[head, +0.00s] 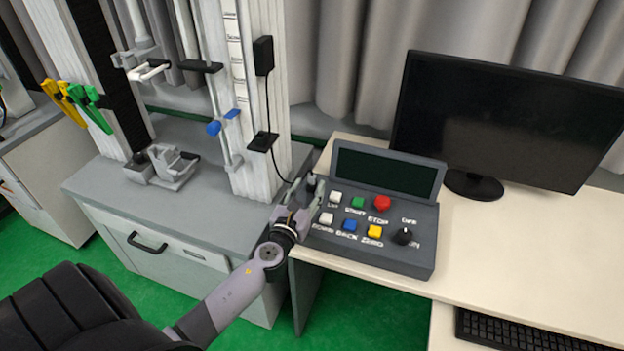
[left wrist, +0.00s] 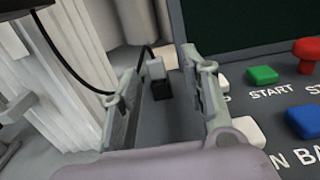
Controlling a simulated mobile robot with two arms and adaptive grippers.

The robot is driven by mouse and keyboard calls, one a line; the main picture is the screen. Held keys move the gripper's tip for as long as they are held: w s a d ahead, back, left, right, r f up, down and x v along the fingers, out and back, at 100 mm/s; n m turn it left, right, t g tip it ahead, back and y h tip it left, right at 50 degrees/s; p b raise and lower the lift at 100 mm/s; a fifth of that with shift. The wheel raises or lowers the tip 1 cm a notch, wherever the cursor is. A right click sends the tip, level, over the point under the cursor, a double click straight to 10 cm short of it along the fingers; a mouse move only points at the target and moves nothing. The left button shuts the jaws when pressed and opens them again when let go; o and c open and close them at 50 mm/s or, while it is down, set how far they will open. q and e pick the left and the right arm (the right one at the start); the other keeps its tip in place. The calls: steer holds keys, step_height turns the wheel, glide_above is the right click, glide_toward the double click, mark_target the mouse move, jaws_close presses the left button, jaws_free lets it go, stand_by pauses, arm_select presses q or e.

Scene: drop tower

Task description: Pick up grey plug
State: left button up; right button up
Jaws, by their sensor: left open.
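The grey plug (left wrist: 156,69) shows in the left wrist view as a small grey block above a black base, with a black cable near its top. It sits at the left end of the control box, and in the head view the plug (head: 311,179) is small and partly hidden by my gripper. My left gripper (head: 308,192) is open, with its fingers close to the plug. In the left wrist view the plug appears between and beyond the two fingertips of my left gripper (left wrist: 165,75). I cannot tell whether they touch it. My right gripper is not in view.
The control box (head: 425,258) has several coloured buttons, a knob and a dark screen beside my gripper. The white tower column (head: 245,170) stands to the left, with the cable (head: 268,110) running down it. A monitor (head: 500,120) and keyboard (head: 530,332) are on the desk at right.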

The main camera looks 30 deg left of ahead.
mark_target(311, 179)
arm_select(q)
steer(key=x, duration=0.2)
steer(key=a+x, duration=0.1)
steer(key=x, duration=0.2)
steer(key=shift+f, duration=0.15)
steer(key=shift+s+d, duration=0.1)
steer(key=shift+c, duration=0.2)
steer(key=c, duration=0.9)
steer(key=shift+c, duration=0.2)
